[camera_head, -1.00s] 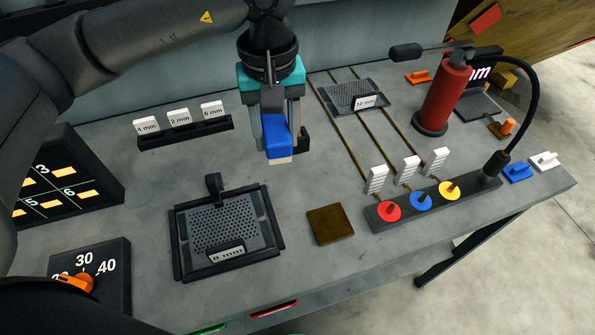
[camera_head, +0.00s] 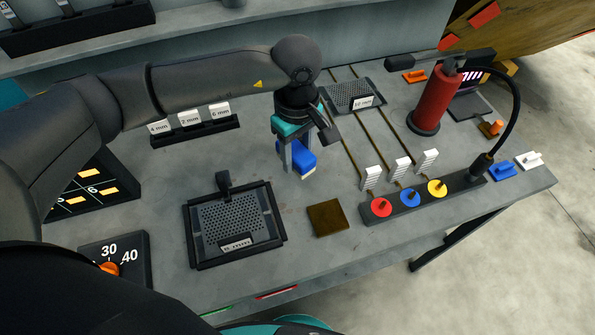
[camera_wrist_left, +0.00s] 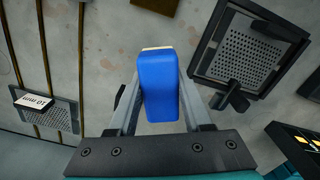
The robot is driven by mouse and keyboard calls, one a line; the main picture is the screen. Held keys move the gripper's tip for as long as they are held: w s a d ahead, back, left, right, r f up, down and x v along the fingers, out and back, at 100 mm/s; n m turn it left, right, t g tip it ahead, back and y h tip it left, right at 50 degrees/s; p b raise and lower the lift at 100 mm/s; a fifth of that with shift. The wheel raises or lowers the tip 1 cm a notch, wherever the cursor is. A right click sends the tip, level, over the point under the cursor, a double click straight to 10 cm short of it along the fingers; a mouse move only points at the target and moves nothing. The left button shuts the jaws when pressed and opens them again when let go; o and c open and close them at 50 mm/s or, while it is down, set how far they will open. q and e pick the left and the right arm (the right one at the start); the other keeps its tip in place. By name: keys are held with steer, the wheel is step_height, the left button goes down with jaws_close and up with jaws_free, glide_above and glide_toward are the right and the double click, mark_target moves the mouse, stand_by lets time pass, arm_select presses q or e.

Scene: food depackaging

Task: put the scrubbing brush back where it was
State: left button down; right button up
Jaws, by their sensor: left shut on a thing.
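The scrubbing brush is a blue block (camera_head: 304,159) with a pale bristle edge. My left gripper (camera_head: 298,166) is shut on it, with a finger on each side. The brush also shows in the left wrist view (camera_wrist_left: 159,85), between the two grey fingers, with its pale edge pointing away from the wrist. It is over the grey table, behind the brown square pad (camera_head: 328,217); I cannot tell whether its lower edge touches the table. The pad is partly in the left wrist view (camera_wrist_left: 156,4). My right gripper is not in view.
A perforated plate in a black frame (camera_head: 191,238) lies left of the pad. A rack of white labels (camera_head: 196,132) stands behind it. To the right are the 10 mm plate (camera_head: 340,97), a strip with coloured knobs (camera_head: 407,203) and a red extinguisher (camera_head: 433,101).

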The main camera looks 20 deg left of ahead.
mark_target(297, 150)
arm_select(q)
step_height(297, 150, down, 8)
steer(key=shift+r, duration=0.25)
steer(key=shift+f, duration=0.1)
steer(key=shift+c, duration=1.7)
jaws_free()
step_height(297, 150, up, 12)
steer(key=shift+r+b, duration=0.15)
steer(key=shift+b, duration=0.3)
